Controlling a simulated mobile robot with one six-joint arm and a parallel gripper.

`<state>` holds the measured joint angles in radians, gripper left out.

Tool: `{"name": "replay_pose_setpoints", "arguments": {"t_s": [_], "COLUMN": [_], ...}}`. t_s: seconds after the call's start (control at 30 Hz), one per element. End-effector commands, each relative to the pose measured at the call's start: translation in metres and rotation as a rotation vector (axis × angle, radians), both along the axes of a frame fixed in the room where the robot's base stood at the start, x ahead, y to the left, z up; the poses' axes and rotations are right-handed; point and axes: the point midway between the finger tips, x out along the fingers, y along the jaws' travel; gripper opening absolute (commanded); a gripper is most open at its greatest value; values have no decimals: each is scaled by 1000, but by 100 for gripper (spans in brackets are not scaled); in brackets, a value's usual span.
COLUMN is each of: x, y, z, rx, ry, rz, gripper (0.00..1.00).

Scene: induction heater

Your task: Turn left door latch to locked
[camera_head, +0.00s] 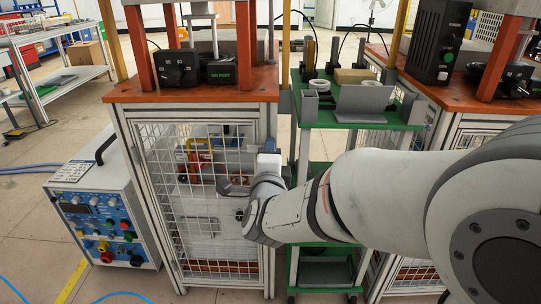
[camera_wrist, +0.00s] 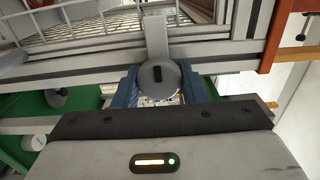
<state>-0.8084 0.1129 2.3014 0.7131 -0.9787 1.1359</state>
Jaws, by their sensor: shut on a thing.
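The door latch (camera_wrist: 158,76) shows in the wrist view as a round grey disc with a dark slot and a pale flat lever reaching up across the metal frame bars. My gripper (camera_wrist: 162,86) has its blue fingers on either side of the disc and is shut on the latch. The finger contact is partly hidden. In the head view my gripper (camera_head: 268,156) is at the right upright of the cabinet, below the orange top, and the latch is not clearly visible there. The mesh door (camera_head: 190,225) appears closed against its frame.
A green cart (camera_head: 345,119) with a grey bracket and rolls stands close to the right of the cabinet. A control box (camera_head: 95,215) with knobs stands at the cabinet's left. The orange top (camera_head: 205,92) carries black units above my gripper.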

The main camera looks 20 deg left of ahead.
Motion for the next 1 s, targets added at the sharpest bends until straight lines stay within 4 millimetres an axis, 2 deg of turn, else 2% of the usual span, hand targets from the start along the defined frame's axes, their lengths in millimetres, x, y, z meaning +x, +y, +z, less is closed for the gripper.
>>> {"name": "replay_pose_setpoints", "arguments": {"t_s": [0.3, 0.33, 0.53, 0.8, 1.0], "x": [0, 0, 0, -2, -29], "y": [0, 0, 0, 0, -6], "z": [0, 0, 0, 0, 3], "rx": [2, 2, 1, 0, 0], "ry": [0, 0, 0, 1, 2], "rz": [-2, -2, -1, 1, 3], "gripper": [15, 40, 56, 56, 56]}}
